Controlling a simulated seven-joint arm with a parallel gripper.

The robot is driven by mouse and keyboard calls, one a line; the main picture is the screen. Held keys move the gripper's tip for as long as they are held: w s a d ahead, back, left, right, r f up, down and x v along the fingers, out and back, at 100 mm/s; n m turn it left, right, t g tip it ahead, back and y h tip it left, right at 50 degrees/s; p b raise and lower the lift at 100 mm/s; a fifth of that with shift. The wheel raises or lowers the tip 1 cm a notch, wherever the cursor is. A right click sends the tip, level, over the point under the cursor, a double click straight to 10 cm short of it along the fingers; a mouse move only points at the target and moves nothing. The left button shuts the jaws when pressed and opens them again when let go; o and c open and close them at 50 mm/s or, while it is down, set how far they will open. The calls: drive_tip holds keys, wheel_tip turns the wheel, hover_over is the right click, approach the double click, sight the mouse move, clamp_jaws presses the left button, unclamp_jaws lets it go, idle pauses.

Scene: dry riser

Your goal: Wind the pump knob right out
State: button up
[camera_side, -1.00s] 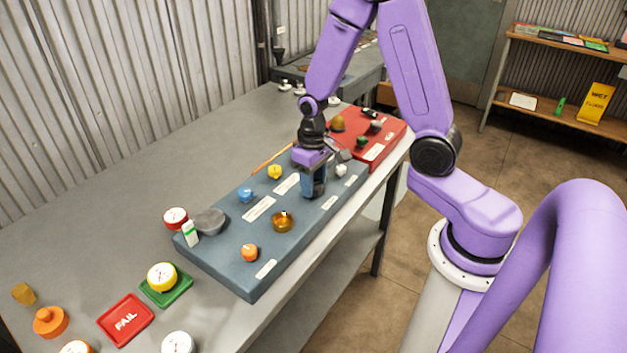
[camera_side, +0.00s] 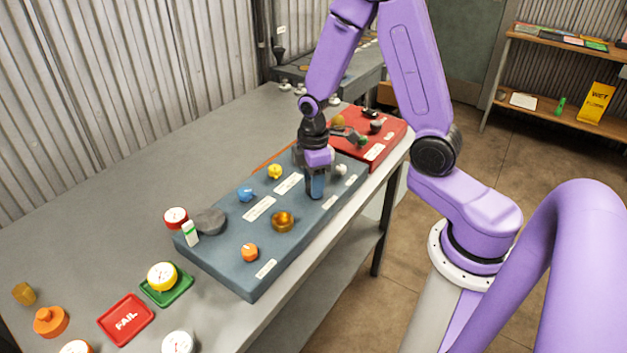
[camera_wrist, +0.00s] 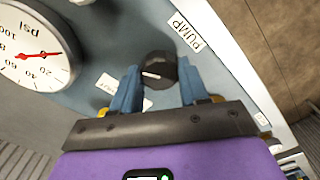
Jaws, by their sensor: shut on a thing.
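The pump knob (camera_wrist: 157,71) is dark and faceted, with a pale mark on its top. It stands on the blue-grey panel (camera_wrist: 100,50) beside a label reading PUMP (camera_wrist: 186,32). My gripper (camera_wrist: 158,78) has its two blue fingers on either side of the knob, shut on it. In the side view my gripper (camera_side: 315,188) points straight down at the panel (camera_side: 225,262), and its fingers hide the knob there. A white psi gauge (camera_wrist: 35,45) with a red needle shows at left in the wrist view.
The panel also carries a brass knob (camera_side: 283,221), an orange knob (camera_side: 249,252), a blue knob (camera_side: 245,194) and a yellow knob (camera_side: 275,171). A red panel (camera_side: 392,137) with knobs lies behind. Loose gauges and a red FAIL tray (camera_side: 126,319) lie in front.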

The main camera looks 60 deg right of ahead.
drive_tip(key=n, duration=0.6)
drive_tip(key=shift+n, duration=0.3)
drive_tip(key=n, duration=0.6)
idle(0.4)
drive_tip(key=o, duration=1.1)
drive_tip(key=shift+c, duration=0.2)
drive_tip(key=shift+r, duration=0.15)
wheel_tip(320, 180, up, 17)
drive_tip(key=shift+s+a, duration=0.1)
drive_tip(key=shift+s, duration=0.05)
